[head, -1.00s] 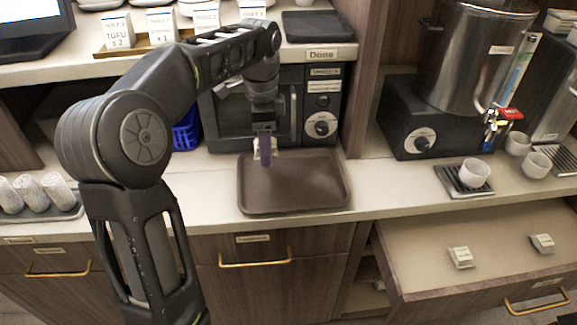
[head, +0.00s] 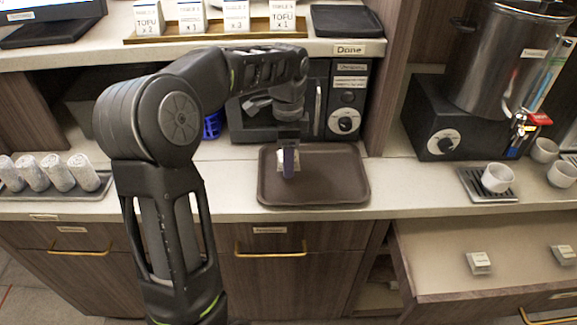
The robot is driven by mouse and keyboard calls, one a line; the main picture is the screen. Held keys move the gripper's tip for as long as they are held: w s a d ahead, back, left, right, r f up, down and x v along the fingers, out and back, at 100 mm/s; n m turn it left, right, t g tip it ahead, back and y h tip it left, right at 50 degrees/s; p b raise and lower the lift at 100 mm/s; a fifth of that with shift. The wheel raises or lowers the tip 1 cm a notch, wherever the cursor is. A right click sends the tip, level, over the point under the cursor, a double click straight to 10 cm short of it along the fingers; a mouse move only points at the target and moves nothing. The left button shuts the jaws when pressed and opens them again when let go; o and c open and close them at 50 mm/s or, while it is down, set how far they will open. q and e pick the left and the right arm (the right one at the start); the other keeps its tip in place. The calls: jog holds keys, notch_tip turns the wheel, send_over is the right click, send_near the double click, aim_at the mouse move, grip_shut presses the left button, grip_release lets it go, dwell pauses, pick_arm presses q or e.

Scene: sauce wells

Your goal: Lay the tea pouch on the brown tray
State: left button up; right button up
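The brown tray (head: 335,188) lies on the counter in front of the microwave. My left gripper (head: 289,165) points down over its left part. My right gripper is not in view.
An open drawer (head: 430,245) at right holds two small pale packets (head: 478,262). A steel urn (head: 500,65) and white cups (head: 497,178) stand on the right counter. A tray of wrapped rolls (head: 60,175) is at left. The microwave (head: 325,105) stands close behind the gripper.

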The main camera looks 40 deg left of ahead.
pick_arm(q)
jog(key=shift+f, duration=1.85)
jog(key=shift+f, duration=0.2)
jog(key=o, duration=1.4)
jog(key=shift+r, duration=0.15)
notch_tip(320, 180, up, 12)
jog(key=shift+r+p, duration=0.1)
jog(key=shift+p, duration=0.6)
